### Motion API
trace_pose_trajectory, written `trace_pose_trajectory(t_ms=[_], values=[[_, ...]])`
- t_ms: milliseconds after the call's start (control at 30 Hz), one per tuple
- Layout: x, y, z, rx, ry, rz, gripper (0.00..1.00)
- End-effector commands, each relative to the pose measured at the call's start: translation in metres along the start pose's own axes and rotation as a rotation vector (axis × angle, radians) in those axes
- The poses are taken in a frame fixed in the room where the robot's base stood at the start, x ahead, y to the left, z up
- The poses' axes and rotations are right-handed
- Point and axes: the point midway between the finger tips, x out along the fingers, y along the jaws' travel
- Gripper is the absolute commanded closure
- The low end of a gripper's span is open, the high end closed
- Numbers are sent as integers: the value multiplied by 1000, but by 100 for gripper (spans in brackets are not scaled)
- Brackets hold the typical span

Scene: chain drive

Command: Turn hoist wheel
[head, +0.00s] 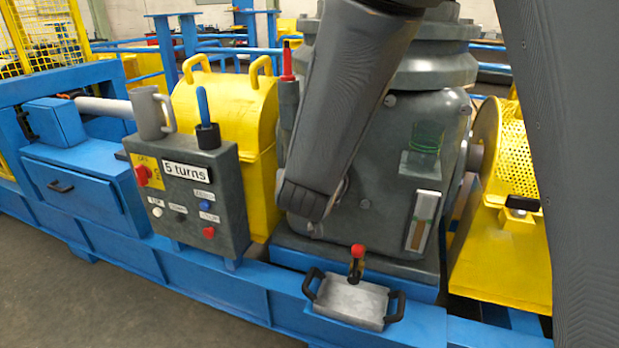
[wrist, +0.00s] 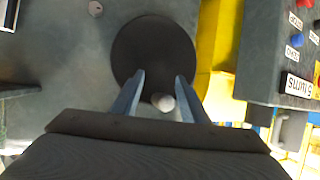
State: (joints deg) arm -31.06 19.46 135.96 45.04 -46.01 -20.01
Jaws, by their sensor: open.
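A dark round wheel (wrist: 153,50) shows in the wrist view on the grey-green housing, with a small pale grey knob (wrist: 163,102) near its lower edge; I take it to be the hoist wheel. My gripper (wrist: 160,76) is open, its two blue-grey fingers in front of the wheel. The knob appears between the fingers, nearer the right one; I cannot tell whether they touch it. In the head view my arm hides the wheel and my fingers. A panel sign (head: 188,168) reads "5 turns".
The control panel (head: 217,213) with coloured buttons stands left of the housing (head: 388,225). A red-knobbed lever (head: 357,252) rises above a metal plate with black handles (head: 350,301) in front. Yellow guards (head: 222,105) flank the housing.

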Motion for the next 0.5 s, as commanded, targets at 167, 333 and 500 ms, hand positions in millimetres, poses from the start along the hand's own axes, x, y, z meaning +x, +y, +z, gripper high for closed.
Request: trace_pose_trajectory(t_ms=[167,333,500], values=[[-2,-23,-5,-40,196,133,60],[-18,-31,-8,-81,324,253,60],[-31,-33,-8,-106,387,323,60]])
